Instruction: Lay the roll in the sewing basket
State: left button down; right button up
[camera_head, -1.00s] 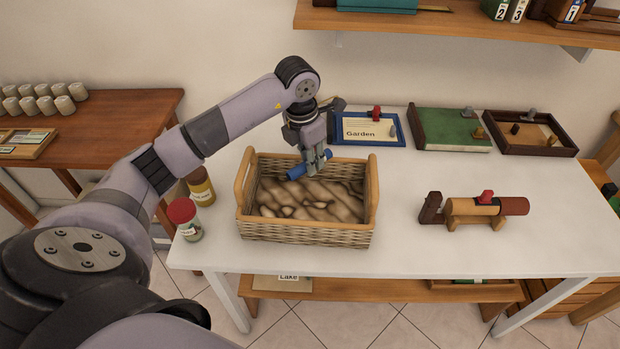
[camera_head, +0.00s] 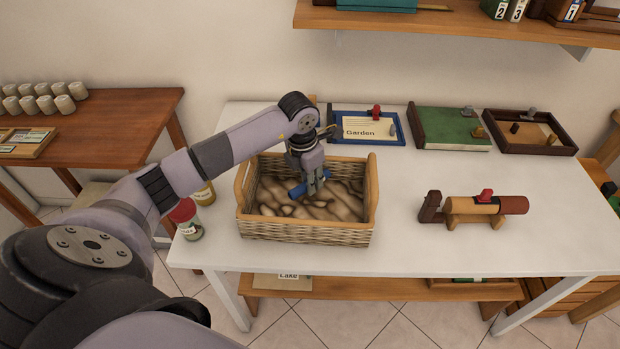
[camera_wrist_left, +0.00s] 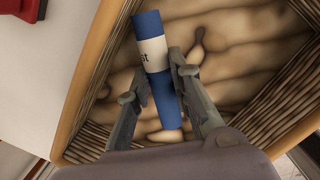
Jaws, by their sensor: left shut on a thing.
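The sewing basket (camera_head: 310,231) is wicker with wooden end handles and a brown, lumpy inside; it stands on the white table. My left gripper (camera_head: 316,186) points down inside the basket's outline and is shut on the blue roll (camera_head: 297,190). In the left wrist view the roll (camera_wrist_left: 152,54) is blue with a white lettered band, lying between the fingers (camera_wrist_left: 160,85) over the brown inside. The basket's rim (camera_wrist_left: 92,75) shows there too. I cannot tell whether the roll touches the basket's bottom. My right gripper is not in view.
Jars with a red lid (camera_head: 183,212) and a yellow body (camera_head: 205,193) stand left of the basket. A blue-framed Garden tray (camera_head: 338,126), a green board (camera_head: 450,130) and a brown tray (camera_head: 535,150) lie behind. A wooden toy-like holder (camera_head: 474,206) stands right, with clear table around it.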

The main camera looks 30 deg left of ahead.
pick_arm(q)
jog(key=shift+f+b, duration=0.3)
jog(key=shift+f, duration=0.15)
jog(key=c, duration=1.4)
grip_release()
jog(key=shift+c, duration=0.2)
notch_tip(320, 180, up, 13)
jog(key=s, duration=0.1)
jog(key=shift+s+a, duration=0.2)
jog(key=shift+s, duration=0.15)
jog(key=shift+r, duration=0.1)
